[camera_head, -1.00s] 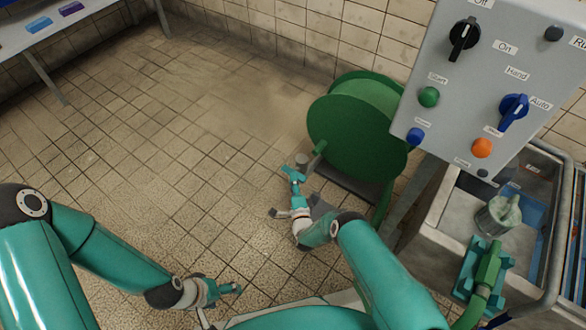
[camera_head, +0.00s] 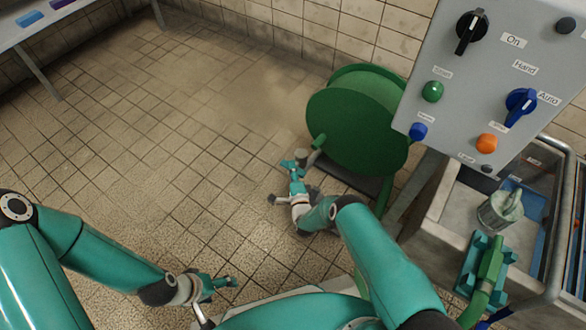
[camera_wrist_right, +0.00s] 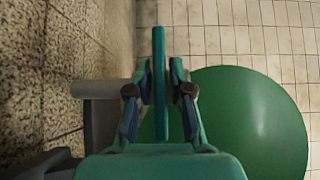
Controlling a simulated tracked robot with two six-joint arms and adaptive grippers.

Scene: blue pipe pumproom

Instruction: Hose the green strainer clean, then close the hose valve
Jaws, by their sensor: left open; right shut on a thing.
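My right gripper (camera_head: 294,174) is low in front of the hose reel and shut on a teal lever, which I take for the hose valve's handle. In the right wrist view the lever (camera_wrist_right: 159,82) stands upright between the fingers, beside a grey pipe stub (camera_wrist_right: 93,88). My left gripper (camera_head: 226,283) is open and empty over the floor. A pale, greenish basket-like thing (camera_head: 499,211), perhaps the strainer, sits in the sink at right. A green hose nozzle (camera_head: 490,262) lies in a teal cradle on the sink's near edge. Dirt on the strainer cannot be made out.
The green hose reel (camera_head: 357,128) stands by the tiled wall; it also fills the right of the wrist view (camera_wrist_right: 250,120). A grey control panel (camera_head: 480,85) with knobs and buttons overhangs the sink (camera_head: 440,225). A bench (camera_head: 40,25) is at top left. The floor between is clear.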

